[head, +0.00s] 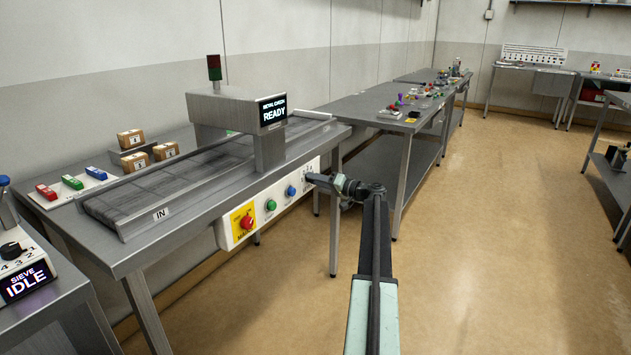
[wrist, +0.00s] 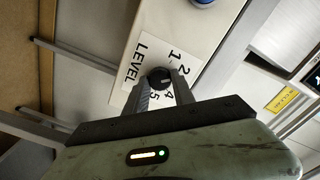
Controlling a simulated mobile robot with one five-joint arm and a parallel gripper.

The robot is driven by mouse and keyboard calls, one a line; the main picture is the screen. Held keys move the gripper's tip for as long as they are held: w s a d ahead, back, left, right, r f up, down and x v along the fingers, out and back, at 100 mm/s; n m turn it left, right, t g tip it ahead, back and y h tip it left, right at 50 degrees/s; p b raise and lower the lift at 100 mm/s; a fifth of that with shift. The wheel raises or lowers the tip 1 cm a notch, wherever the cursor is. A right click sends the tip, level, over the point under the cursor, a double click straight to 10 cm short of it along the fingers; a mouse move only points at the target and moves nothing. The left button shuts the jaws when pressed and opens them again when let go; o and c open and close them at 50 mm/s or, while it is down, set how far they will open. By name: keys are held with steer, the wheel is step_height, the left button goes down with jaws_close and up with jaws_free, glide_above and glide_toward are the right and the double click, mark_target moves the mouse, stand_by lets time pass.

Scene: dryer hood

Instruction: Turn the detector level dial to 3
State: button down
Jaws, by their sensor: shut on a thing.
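The level dial (wrist: 158,78) is a small black round knob on the white panel plate marked LEVEL (wrist: 140,62), seen turned on its side in the wrist view. The figures 1, 2, 4 and 5 show around it; the 3 is not clearly seen. My gripper (wrist: 162,90) is shut on the dial, one finger on each side. I cannot tell for sure which figure the pointer faces. In the head view my gripper (head: 318,181) is at the right end of the detector's front panel (head: 258,208) and hides the dial.
The metal detector (head: 235,115) shows READY. Left of my gripper on the panel are a blue button (head: 291,191), a green button (head: 270,205) and a red stop button (head: 247,222) on yellow. Boxes and coloured blocks lie behind the belt. The floor at right is clear.

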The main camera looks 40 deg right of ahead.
steer(key=shift+a, duration=0.1)
steer(key=shift+f+m, duration=0.1)
steer(key=shift+m, duration=3.5)
steer(key=c, duration=1.1)
jaws_free()
steer(key=shift+o, duration=0.2)
steer(key=v, duration=0.8)
